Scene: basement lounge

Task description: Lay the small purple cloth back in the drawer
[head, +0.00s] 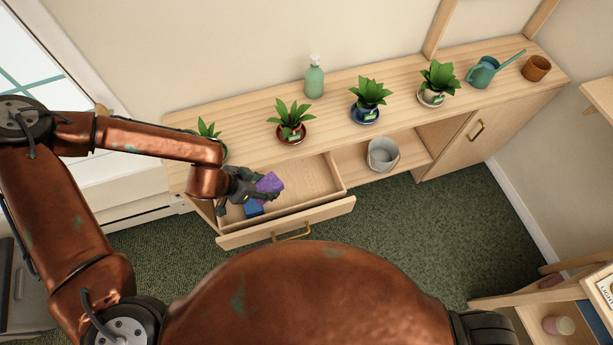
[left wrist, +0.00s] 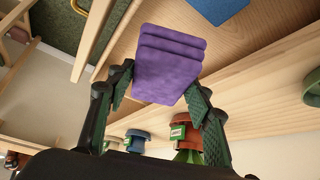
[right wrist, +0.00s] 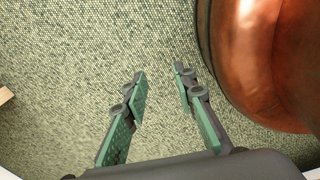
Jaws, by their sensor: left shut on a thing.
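The small purple cloth (head: 269,184) is folded in layers and held by my left gripper (head: 262,196) above the open drawer (head: 307,181). In the left wrist view the purple cloth (left wrist: 168,65) sits between the two fingers of the left gripper (left wrist: 160,90), which touch its sides. How far it is above the drawer floor I cannot tell. A blue cloth (head: 254,208) lies in the left part of the drawer, and part of it shows in the left wrist view (left wrist: 215,8). My right gripper (right wrist: 157,85) is open and empty over the green carpet.
A grey bucket (head: 383,154) stands on the open shelf right of the drawer. The drawer's right part is bare.

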